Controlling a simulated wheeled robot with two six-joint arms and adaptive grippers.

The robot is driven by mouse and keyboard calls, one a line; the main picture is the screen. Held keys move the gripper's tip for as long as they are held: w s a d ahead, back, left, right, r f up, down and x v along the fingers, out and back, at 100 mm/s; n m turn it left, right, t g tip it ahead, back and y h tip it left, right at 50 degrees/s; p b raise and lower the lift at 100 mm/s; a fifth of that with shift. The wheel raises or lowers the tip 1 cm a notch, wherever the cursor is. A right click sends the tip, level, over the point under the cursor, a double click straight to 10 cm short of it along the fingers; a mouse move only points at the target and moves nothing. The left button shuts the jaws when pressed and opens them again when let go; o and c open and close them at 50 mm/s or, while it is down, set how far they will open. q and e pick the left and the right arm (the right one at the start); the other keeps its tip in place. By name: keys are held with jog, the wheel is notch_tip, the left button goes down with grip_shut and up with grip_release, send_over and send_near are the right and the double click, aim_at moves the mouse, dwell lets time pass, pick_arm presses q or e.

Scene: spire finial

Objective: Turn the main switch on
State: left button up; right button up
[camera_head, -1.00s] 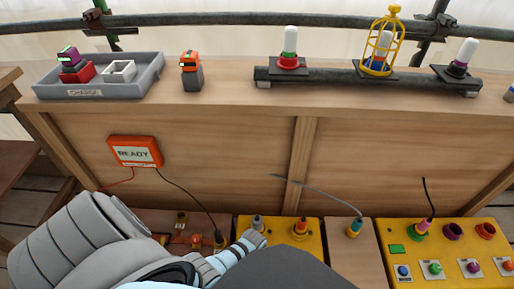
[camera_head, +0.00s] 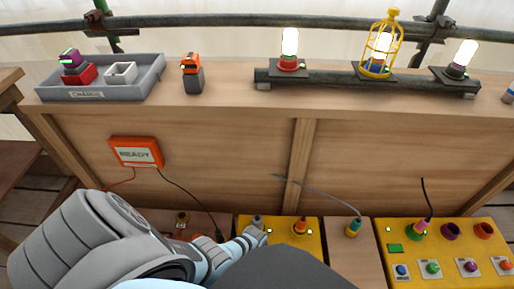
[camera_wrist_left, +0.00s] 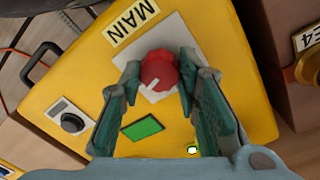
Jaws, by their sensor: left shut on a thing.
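The main switch is a red round knob (camera_wrist_left: 160,66) with a white pointer mark, on a pale plate beside the MAIN label (camera_wrist_left: 131,22) on a yellow box (camera_wrist_left: 75,95). My left gripper (camera_wrist_left: 161,80) has its fingers on either side of the knob and is shut on it. The white mark points toward the lower left in the left wrist view. A small light (camera_wrist_left: 193,150) on the box glows. In the head view my arm and a dark shape hide the knob. My right gripper is out of view.
Three lamps on the shelf glow white: left (camera_head: 290,43), caged middle (camera_head: 382,45) and right (camera_head: 463,55). A READY box (camera_head: 136,153) hangs on the wooden panel. A yellow panel (camera_head: 450,240) with several buttons and plugs stands right.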

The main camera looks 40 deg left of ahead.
pick_arm(q)
jog(key=shift+m, duration=1.6)
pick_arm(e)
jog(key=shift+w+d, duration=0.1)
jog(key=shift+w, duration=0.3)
pick_arm(q)
jog(key=o, duration=1.2)
jog(key=shift+c, duration=0.2)
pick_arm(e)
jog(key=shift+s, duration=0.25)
